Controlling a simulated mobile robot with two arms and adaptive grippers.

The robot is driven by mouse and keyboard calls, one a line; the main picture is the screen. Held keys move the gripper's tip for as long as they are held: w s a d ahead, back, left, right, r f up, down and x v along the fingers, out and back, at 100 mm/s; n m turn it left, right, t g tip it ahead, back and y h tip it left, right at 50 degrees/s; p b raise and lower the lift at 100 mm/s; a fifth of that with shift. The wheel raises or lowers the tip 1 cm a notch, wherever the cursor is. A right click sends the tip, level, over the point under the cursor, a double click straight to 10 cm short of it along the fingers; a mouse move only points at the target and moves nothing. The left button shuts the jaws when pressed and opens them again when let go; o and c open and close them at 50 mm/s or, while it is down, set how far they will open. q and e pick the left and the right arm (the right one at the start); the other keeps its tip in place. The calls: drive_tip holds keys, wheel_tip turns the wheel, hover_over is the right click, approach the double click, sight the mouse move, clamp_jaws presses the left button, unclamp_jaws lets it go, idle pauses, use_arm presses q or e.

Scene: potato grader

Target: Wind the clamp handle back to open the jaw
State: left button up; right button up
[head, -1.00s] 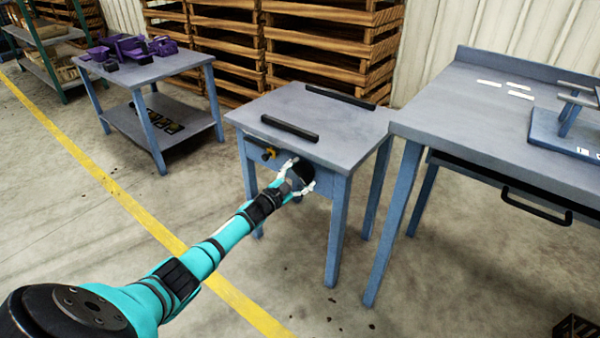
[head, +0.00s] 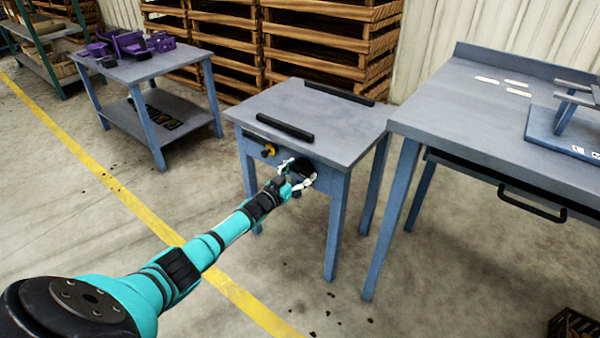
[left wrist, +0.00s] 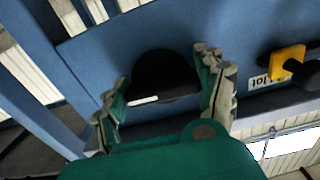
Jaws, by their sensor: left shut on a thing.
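The clamp handle looks to be the round black knob (head: 303,166) on the front of the small blue-grey table (head: 345,135). In the left wrist view the knob (left wrist: 168,72) has a white mark near its lower edge. My left gripper (head: 299,174) is shut on this knob, with one finger on each side of it. Its teal palm hides part of the lower view. Two dark bars lie on the tabletop, a front bar (head: 285,127) and a back bar (head: 340,94), with a wide gap between them; they may be the jaw. My right gripper is out of view.
A yellow and black knob (head: 268,150) sits left of the handle, beside a partly read label in the wrist view. A larger workbench (head: 440,115) with a drawer handle stands close on the right. A table with purple parts (head: 130,44) stands at the left back.

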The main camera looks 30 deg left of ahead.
use_arm(q)
drive_tip(key=shift+f, duration=0.1)
idle(0.3)
drive_tip(key=o, duration=0.9)
drive_tip(key=shift+c, duration=0.2)
drive_tip(key=shift+s, duration=0.1)
drive_tip(key=s+a, duration=0.1)
drive_tip(key=s, duration=1.1)
drive_tip(key=shift+w, duration=0.1)
